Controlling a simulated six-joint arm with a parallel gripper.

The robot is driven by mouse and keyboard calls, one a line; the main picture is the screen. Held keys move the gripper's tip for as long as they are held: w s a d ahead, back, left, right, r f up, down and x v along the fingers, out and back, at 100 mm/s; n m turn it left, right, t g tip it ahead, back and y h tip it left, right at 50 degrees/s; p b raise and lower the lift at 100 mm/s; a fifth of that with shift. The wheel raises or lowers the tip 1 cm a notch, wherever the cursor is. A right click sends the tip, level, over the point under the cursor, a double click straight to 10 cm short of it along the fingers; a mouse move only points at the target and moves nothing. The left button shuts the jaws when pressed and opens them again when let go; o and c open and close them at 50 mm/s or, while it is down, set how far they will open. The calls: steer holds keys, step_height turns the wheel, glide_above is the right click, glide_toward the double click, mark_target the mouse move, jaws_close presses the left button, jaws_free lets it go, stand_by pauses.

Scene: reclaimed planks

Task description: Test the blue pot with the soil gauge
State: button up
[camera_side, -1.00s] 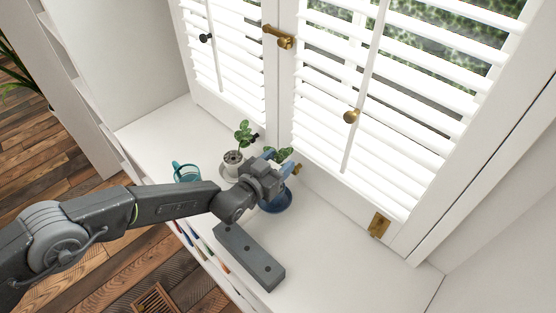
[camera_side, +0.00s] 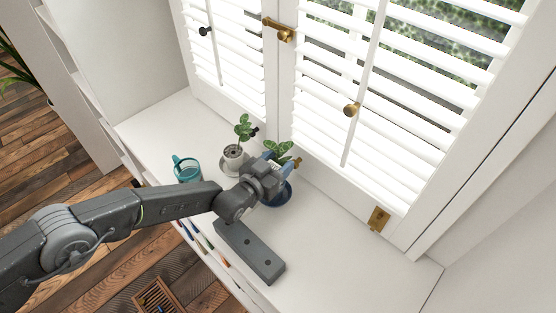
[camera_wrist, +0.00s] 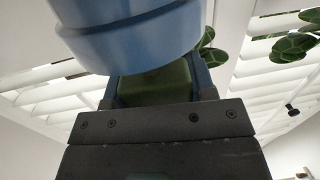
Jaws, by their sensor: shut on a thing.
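The blue pot (camera_side: 287,187) stands on the white sill on a blue saucer (camera_side: 279,203), with a leafy plant (camera_side: 279,149) in it. My gripper (camera_side: 277,161) is at the pot in the side view and hides much of it. In the wrist view a large blue rounded body (camera_wrist: 135,40), apparently the pot, fills the top close to the camera. My blue fingers (camera_wrist: 155,80) are shut on a dark green piece, apparently the soil gauge (camera_wrist: 155,84). I cannot tell whether its probe touches the soil.
A pale pot (camera_side: 233,158) with a plant stands left of the blue pot, and a teal mug (camera_side: 186,171) farther left. A grey block with holes (camera_side: 250,253) lies in front. White shutters (camera_side: 330,110) rise close behind. The sill's right part is clear.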

steer(key=o, duration=1.1)
steer(key=shift+v, duration=0.9)
steer(key=r, duration=0.4)
steer(key=s+r, duration=0.1)
steer(key=r, duration=0.1)
steer(key=shift+a, duration=0.4)
steer(key=shift+r, duration=0.55)
steer(key=shift+r, duration=0.1)
